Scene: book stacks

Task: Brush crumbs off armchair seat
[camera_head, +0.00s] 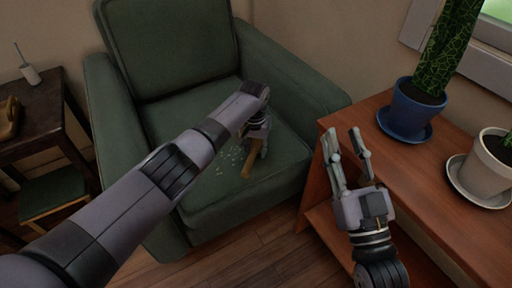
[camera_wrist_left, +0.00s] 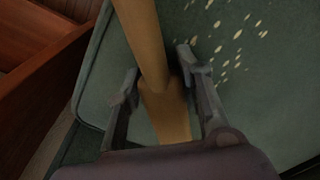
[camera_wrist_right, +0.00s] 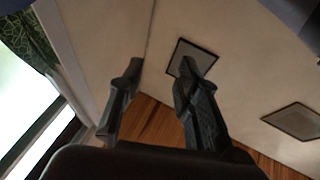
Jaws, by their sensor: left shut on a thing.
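The green armchair (camera_head: 172,45) stands against the wall, and pale crumbs (camera_head: 228,160) lie scattered on its seat (camera_head: 210,200). My left gripper (camera_head: 261,145) reaches over the seat and is shut on a wooden tool (camera_head: 249,165), likely a brush. In the left wrist view the tool's tan handle (camera_wrist_left: 143,40) passes between the fingers, and crumbs (camera_wrist_left: 238,48) lie beside it on the green seat. The tool's bristles cannot be made out. My right gripper (camera_head: 347,145) is open and empty, above the wooden shelf's near left edge.
A wooden shelf (camera_head: 420,165) at right holds a cactus in a blue pot (camera_head: 417,108) and a plant in a white pot (camera_head: 484,165). A dark side table (camera_head: 40,118) at left holds a brown object (camera_head: 9,118). A small green-topped stool (camera_head: 55,190) stands below.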

